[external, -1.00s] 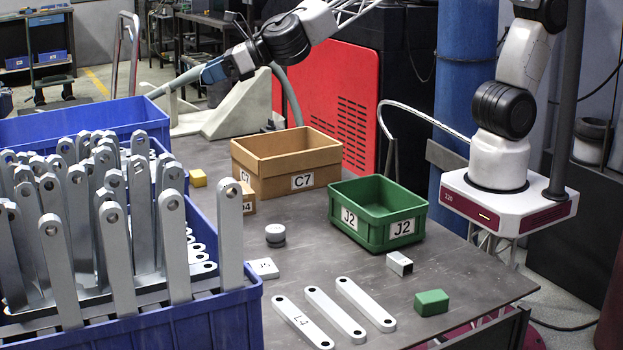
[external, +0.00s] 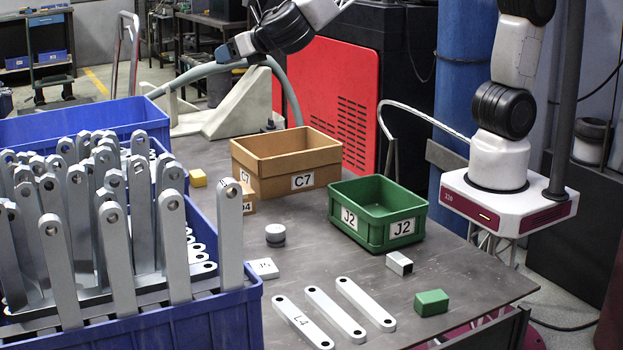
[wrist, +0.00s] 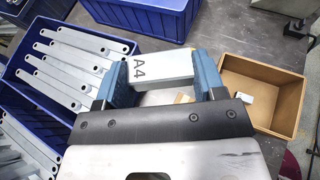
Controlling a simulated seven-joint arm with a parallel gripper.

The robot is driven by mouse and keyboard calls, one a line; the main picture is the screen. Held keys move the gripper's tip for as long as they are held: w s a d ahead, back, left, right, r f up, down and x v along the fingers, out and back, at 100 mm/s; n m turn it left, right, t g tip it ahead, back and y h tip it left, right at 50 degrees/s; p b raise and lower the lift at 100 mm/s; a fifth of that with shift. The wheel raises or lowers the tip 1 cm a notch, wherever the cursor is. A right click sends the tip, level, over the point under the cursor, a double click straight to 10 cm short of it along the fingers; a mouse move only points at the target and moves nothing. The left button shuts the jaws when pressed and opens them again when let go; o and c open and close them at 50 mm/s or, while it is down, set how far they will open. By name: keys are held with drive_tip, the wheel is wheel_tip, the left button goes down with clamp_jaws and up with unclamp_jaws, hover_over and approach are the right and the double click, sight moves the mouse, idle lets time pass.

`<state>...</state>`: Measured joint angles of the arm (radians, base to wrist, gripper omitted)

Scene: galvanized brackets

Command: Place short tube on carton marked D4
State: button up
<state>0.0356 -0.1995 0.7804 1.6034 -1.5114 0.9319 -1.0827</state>
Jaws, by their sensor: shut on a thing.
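My gripper (wrist: 168,80) is shut on a light grey block marked A4 (wrist: 165,66), held crosswise between its blue fingers. Whether this piece is hollow cannot be told. In the external view my gripper (external: 224,52) is high at the back, above and apart from the table; the held piece is hard to make out there. The small tan carton marked D4 (external: 249,203) stands in front of the C7 box, partly hidden by an upright bracket. A bit of tan, likely this carton, shows between my fingers (wrist: 183,98). A short grey square piece with a dark end (external: 400,263) lies right of centre.
The open C7 box (external: 315,182) stands behind D4, with a yellow block (external: 198,178) to its left. A green J2 bin (external: 374,242), a grey round piece (external: 275,236), flat bars (external: 335,315) and a green block (external: 431,303) are on the table. Blue bins (external: 215,318) of brackets fill the left.

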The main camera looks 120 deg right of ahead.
drive_tip(key=shift+s+d+r+m+g+h, duration=0.15)
drive_tip(key=shift+s+d+r+m+g, duration=0.1)
drive_tip(key=shift+s, duration=0.1)
drive_tip(key=shift+s+d+r+m+g+h, duration=0.1)
drive_tip(key=shift+s+d+m+g+h, duration=0.05)
drive_tip(key=shift+s+m+g, duration=0.15)
drive_tip(key=shift+s+f, duration=0.1)
drive_tip(key=shift+f, duration=0.3)
wheel_tip(320, 180, down, 25)
drive_tip(key=shift+f, duration=0.1)
drive_tip(key=shift+f, duration=1.95)
drive_tip(key=shift+f, duration=2)
drive_tip(key=shift+f, duration=0.15)
